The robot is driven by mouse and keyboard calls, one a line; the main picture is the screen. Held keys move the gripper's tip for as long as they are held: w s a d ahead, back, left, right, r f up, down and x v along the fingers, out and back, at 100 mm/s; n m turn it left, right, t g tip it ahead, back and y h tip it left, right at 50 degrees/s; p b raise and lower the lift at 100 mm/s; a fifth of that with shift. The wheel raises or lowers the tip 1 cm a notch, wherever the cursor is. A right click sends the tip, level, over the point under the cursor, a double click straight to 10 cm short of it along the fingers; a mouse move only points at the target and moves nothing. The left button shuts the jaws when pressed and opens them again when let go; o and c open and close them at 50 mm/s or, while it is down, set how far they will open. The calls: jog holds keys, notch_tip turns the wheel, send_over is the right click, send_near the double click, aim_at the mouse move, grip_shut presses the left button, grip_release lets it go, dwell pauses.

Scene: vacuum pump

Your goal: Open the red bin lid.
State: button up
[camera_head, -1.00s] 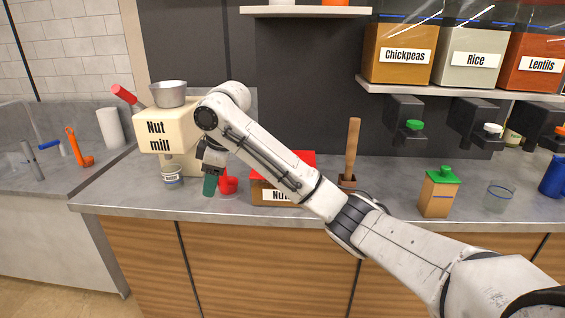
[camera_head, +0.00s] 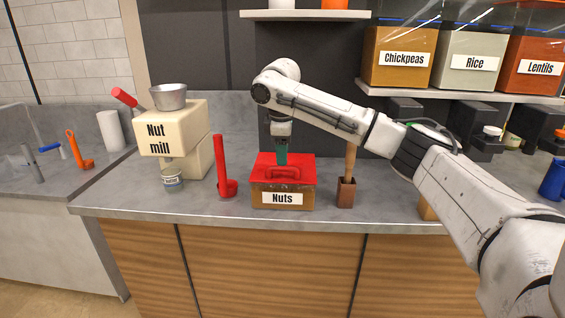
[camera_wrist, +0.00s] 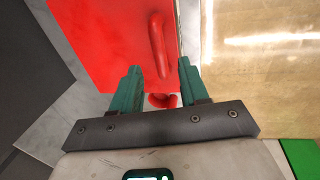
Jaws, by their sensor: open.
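The red bin lid (camera_head: 304,162) lies closed on the brown bin labelled "Nuts" (camera_head: 260,198), with a raised red handle (camera_head: 283,173) on top. My gripper (camera_head: 281,162) points down over the back part of the lid, close to the handle. In the wrist view, my gripper (camera_wrist: 158,68) is open with two green fingers spread apart. The lid (camera_wrist: 95,45) fills the upper left there, and its handle (camera_wrist: 157,42) lies between and just beyond the fingertips. Nothing is held. I cannot tell whether the fingers touch the lid.
A red ladle (camera_head: 221,165) stands left of the bin, beside the nut mill (camera_head: 172,135). A wooden-handled tool in a brown holder (camera_head: 346,192) stands close on the right. The counter in front of the bin is a narrow clear strip.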

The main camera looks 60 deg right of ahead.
jog(key=shift+w+d+f, duration=0.1)
jog(key=shift+d+f, duration=0.1)
jog(key=shift+f, duration=0.8)
jog(key=shift+w+d+f, duration=0.1)
jog(key=shift+d+f, duration=0.05)
jog(key=shift+f, duration=0.85)
grip_shut()
